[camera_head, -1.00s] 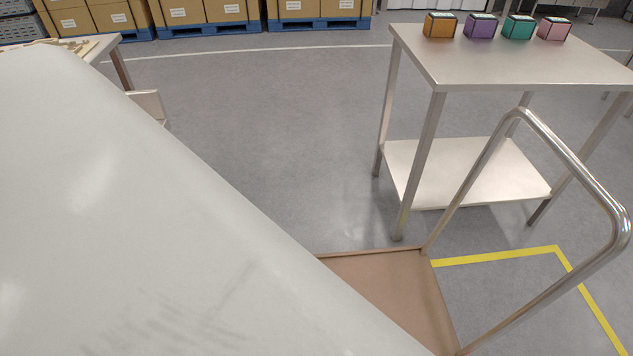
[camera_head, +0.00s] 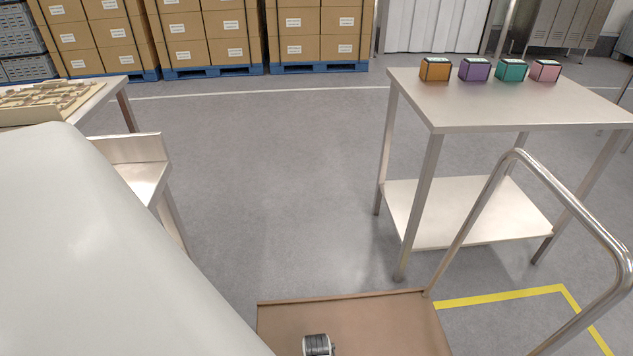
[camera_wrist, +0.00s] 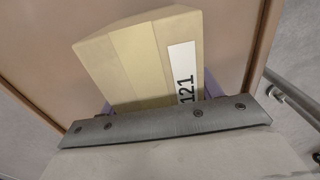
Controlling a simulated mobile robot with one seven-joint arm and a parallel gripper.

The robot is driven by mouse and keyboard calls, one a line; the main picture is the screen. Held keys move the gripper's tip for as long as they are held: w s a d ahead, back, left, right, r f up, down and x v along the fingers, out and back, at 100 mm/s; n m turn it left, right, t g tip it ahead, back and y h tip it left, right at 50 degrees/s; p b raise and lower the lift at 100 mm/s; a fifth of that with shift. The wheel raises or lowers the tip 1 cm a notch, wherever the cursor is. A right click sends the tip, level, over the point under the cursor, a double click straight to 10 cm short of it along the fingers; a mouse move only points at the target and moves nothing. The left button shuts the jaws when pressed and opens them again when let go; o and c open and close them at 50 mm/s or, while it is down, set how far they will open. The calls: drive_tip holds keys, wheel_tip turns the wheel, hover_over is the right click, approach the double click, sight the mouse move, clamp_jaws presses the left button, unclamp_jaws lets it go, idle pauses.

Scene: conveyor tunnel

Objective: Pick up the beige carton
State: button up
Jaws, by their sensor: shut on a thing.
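The beige carton (camera_wrist: 127,62) shows in the wrist view, with a lighter tape strip along it and a white label (camera_wrist: 182,70) reading "121". My gripper (camera_wrist: 158,100) is shut on it; parts of its purplish fingers show at either side of the carton. The carton's lower end is hidden behind the dark gripper bar. A brown cart deck (camera_wrist: 50,42) lies behind the carton; I cannot tell the gap between them. In the head view neither the carton nor the fingers can be made out, and my pale arm covers the lower left.
The brown cart deck (camera_head: 385,322) has a metal push handle (camera_head: 590,215) at its right. A steel table (camera_head: 500,100) beyond holds orange, purple, teal and pink boxes. A steel bench (camera_head: 145,170) stands left. Stacked cartons on blue pallets (camera_head: 318,67) line the back. The middle floor is clear.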

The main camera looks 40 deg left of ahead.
wheel_tip(320, 180, up, 20)
drive_tip(key=p, duration=0.1)
drive_tip(key=shift+p, duration=0.35)
drive_tip(key=o, duration=0.6)
drive_tip(key=c, duration=0.7)
drive_tip(key=shift+f, duration=0.1)
drive_tip(key=shift+c, duration=0.5)
